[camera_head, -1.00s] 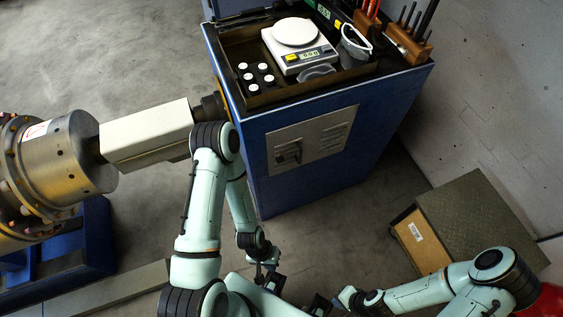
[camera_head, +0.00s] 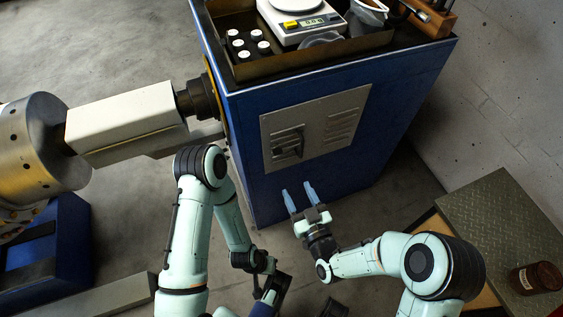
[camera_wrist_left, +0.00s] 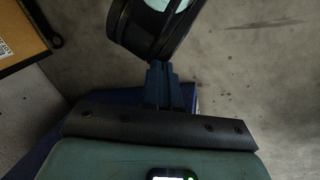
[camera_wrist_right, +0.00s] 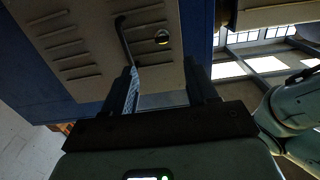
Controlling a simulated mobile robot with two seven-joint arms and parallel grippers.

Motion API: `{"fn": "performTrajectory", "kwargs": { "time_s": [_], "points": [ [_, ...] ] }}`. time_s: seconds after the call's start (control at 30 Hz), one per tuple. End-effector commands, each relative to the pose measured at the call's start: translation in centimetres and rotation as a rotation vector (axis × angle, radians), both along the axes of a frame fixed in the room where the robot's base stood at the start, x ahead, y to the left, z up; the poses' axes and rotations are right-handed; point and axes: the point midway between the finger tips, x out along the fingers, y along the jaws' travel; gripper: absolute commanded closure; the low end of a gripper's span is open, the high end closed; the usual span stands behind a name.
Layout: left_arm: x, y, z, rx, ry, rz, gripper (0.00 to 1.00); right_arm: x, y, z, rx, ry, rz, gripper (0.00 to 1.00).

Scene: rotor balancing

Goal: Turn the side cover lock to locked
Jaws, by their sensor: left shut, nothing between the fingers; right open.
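The side cover (camera_head: 340,115) is a grey vented panel on the front of the blue cabinet. A dark lock fitting (camera_head: 288,145) sits on its left part. The lock's setting cannot be read. My right gripper (camera_head: 298,190) is open and empty, below the panel and apart from it; its fingers (camera_wrist_right: 160,72) point towards the lock area. My left gripper (camera_wrist_left: 164,68) is shut and empty, low and away from the panel.
The blue cabinet (camera_head: 390,140) carries a tray with a white scale (camera_head: 303,22) and several white-topped black weights (camera_head: 238,44). A rotor with a white housing (camera_head: 125,120) stands at left. A green-topped box (camera_head: 490,215) with a dark red jar (camera_head: 537,278) is at right.

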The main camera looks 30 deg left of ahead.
Motion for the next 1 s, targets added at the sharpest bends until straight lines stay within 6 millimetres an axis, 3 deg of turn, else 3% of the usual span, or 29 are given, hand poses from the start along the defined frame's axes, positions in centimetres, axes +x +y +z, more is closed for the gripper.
{"fn": "performTrajectory", "kwargs": {
  "time_s": [0.17, 0.7, 1.0],
  "points": [
    [0.3, 0.1, -0.1, 0.003, -0.007, 0.002, 1.0, 0.7, 1.4, 0.7, 0.013, -0.027, 0.009, 0.43],
    [1.7, 0.9, -1.3, 0.022, -0.046, 0.019, 1.0, 7.3, 9.2, 0.4, 0.011, -0.02, 0.007, 0.43],
    [2.2, 1.1, -1.5, 0.028, -0.057, 0.023, 1.0, 8.5, 10.5, 0.5, 0.011, -0.017, 0.006, 0.43]
  ]
}}
